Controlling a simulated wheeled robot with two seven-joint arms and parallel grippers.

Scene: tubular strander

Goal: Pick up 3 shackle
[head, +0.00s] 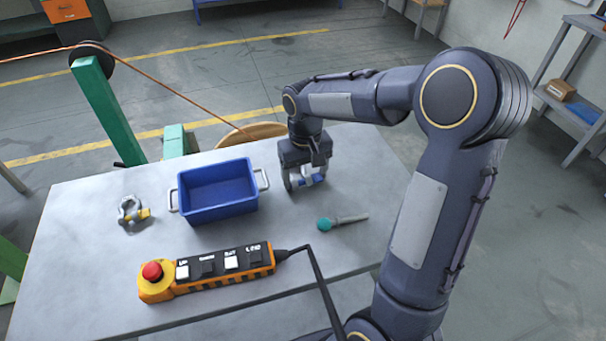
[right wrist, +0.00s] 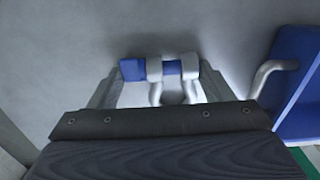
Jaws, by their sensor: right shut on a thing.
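One shackle (head: 131,212), grey with a yellow pin, lies on the table left of the blue bin. A second shackle (right wrist: 173,72), grey with a blue pin, is between the fingers of my right gripper (right wrist: 158,90) in the right wrist view. In the head view my right gripper (head: 305,180) points down at the table just right of the bin, shut on this shackle, partly hidden by the fingers. The blue bin (head: 217,191) with grey side handles looks empty. It also shows at the right edge of the right wrist view (right wrist: 292,85). My left gripper is not in view.
An orange pendant control (head: 207,270) with a red button and a black cable lies along the table's front. A teal-ended tool (head: 342,221) lies right of it. The table (head: 85,260) has free room at the left. A green post (head: 107,110) stands behind.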

